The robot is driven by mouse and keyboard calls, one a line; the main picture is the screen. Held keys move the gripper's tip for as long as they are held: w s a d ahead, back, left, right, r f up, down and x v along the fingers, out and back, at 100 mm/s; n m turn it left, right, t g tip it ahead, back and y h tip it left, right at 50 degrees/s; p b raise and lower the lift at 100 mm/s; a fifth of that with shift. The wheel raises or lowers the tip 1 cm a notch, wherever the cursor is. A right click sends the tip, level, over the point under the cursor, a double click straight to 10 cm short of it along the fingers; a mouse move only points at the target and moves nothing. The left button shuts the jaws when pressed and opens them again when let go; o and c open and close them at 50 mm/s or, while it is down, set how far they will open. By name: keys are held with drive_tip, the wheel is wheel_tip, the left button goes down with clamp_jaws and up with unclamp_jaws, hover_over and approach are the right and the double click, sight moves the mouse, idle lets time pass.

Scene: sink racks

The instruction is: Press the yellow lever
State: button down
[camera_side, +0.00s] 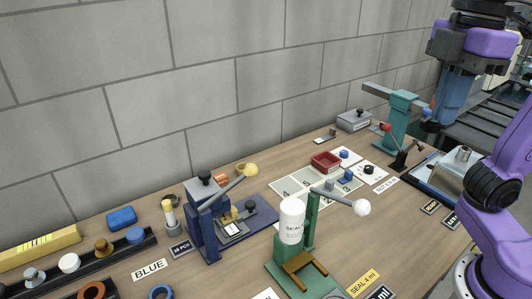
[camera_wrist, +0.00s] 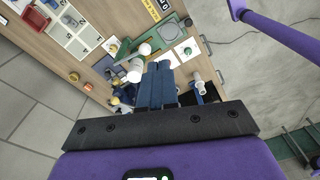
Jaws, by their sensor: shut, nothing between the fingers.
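The yellow lever is a grey arm with a yellow ball knob (camera_side: 249,169) on a blue press (camera_side: 203,225), in the left middle of the side view. The arm slopes up from the press, and the knob stands raised at its right end. My gripper (camera_side: 447,122) is high at the upper right, far from the lever and touching nothing that I can see. Its blue fingers also show in the wrist view (camera_wrist: 160,65); they are closed together and empty. I cannot surely pick out the yellow lever in the wrist view.
A green press (camera_side: 308,265) with a white-knobbed lever (camera_side: 362,207) and white bottle (camera_side: 292,220) stands right of the blue press. A teal press (camera_side: 398,118) and red tray (camera_side: 326,161) stand farther back. A brick wall (camera_side: 225,75) bounds the bench behind.

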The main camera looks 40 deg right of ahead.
drive_tip(key=w+a+r+n+y, duration=0.1)
drive_tip(key=w+a+n, duration=0.2)
drive_tip(key=w+a, duration=0.95)
drive_tip(key=w+f+n, duration=0.1)
drive_tip(key=w+f, duration=0.2)
drive_tip(key=w, duration=0.4)
drive_tip(key=w+a+f+n+y, duration=0.1)
drive_tip(key=w+f, duration=0.3)
drive_tip(key=w, duration=0.4)
drive_tip(key=shift+w+a+t, duration=0.3)
drive_tip(key=shift+t, duration=0.1)
hover_over(245, 171)
drive_tip(key=f, duration=1.1)
drive_tip(key=shift+s+d+f, duration=0.1)
drive_tip(key=shift+s+f, duration=0.1)
drive_tip(key=shift+f, duration=0.15)
drive_tip(key=shift+w+d+f, duration=0.1)
drive_tip(key=shift+d+f, duration=0.3)
drive_tip(key=shift+f, duration=0.3)
drive_tip(key=shift+d+f+y, duration=0.1)
drive_tip(key=shift+y, duration=0.2)
